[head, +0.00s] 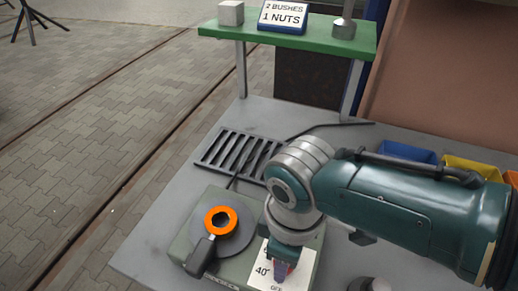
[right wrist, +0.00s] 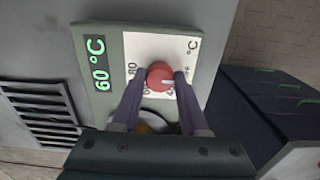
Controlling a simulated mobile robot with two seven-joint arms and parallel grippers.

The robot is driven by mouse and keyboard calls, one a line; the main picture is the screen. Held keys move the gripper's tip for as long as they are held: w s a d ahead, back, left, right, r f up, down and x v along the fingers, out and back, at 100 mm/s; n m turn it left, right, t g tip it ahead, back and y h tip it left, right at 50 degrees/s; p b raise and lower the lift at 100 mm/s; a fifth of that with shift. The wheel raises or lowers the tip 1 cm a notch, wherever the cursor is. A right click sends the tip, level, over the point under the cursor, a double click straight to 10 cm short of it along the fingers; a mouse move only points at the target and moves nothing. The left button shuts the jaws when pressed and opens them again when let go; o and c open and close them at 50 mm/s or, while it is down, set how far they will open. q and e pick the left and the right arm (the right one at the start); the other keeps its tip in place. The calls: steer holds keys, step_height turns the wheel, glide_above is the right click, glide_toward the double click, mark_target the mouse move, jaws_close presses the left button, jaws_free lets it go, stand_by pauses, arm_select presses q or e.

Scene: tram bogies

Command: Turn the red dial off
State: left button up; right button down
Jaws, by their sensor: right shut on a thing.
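The red dial (right wrist: 159,76) sits on the white scale panel (right wrist: 139,50) of a grey-green heater box (right wrist: 103,33). A pale pointer mark on the dial points to the right in the right wrist view. The green display (right wrist: 98,76) reads 60 °C. My right gripper (right wrist: 158,80) is shut on the dial, with one purple finger on each side of it. In the head view my right gripper (head: 284,268) points down at the panel and mostly hides the dial. My left gripper is not in view.
An orange ring (head: 233,222) with a dark handle (head: 201,257) lies on the heater's round plate. A dark slotted grate (head: 222,149) is behind the heater. A green shelf (head: 225,26) stands at the back. Blue (head: 405,152) and yellow (head: 470,165) bins are at the right.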

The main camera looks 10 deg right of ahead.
stand_by(0.4)
steer(key=shift+c, duration=2.1)
jaws_free()
step_height(320, 180, up, 9)
steer(key=p, duration=0.3)
steer(key=shift+f, duration=0.15)
steer(key=shift+r+p, duration=0.3)
steer(key=shift+r, duration=0.35)
